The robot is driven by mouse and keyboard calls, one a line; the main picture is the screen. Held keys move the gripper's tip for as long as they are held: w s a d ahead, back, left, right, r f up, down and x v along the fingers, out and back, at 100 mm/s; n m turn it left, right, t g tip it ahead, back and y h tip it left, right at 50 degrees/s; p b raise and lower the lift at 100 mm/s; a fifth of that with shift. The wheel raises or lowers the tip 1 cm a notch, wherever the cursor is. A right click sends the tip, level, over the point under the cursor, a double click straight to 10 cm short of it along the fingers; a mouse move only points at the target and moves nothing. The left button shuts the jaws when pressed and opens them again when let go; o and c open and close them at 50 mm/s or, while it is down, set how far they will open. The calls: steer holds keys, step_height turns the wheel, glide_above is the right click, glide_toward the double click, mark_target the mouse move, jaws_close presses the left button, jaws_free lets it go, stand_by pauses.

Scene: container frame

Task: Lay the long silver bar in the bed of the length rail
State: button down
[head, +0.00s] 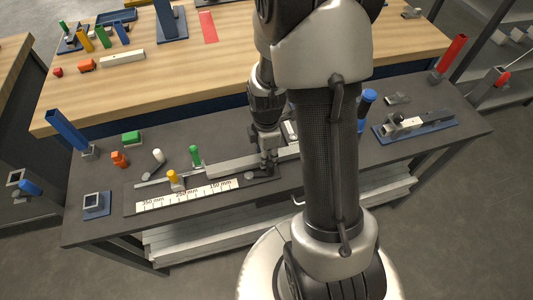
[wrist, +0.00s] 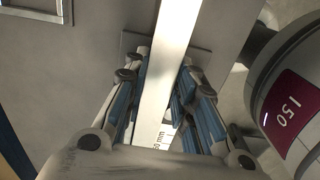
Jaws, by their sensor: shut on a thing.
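The long silver bar (head: 232,164) lies lengthwise along the length rail (head: 150,205), over its right part, and runs on to the right behind my arm. My gripper (head: 268,168) is shut on the bar. In the wrist view the bar (wrist: 171,45) passes between the two fingers of my gripper (wrist: 160,88). The rail has a white scale marked in mm and a yellow-topped stop near its left part. I cannot tell whether the bar rests in the bed or is held just above it.
A green post (head: 195,156) and a white peg (head: 159,156) stand behind the rail. A blue tube (head: 68,130) leans at the left. A blue-based fixture (head: 415,126) sits at the right. A wooden table (head: 200,60) with several coloured parts lies behind.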

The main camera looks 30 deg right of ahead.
steer(key=shift+f, duration=0.3)
steer(key=c, duration=1.2)
jaws_free()
steer(key=shift+c, duration=0.2)
steer(key=o, duration=0.5)
steer(key=shift+s, duration=0.1)
steer(key=shift+r+p, duration=2.65)
steer(key=shift+r, duration=0.85)
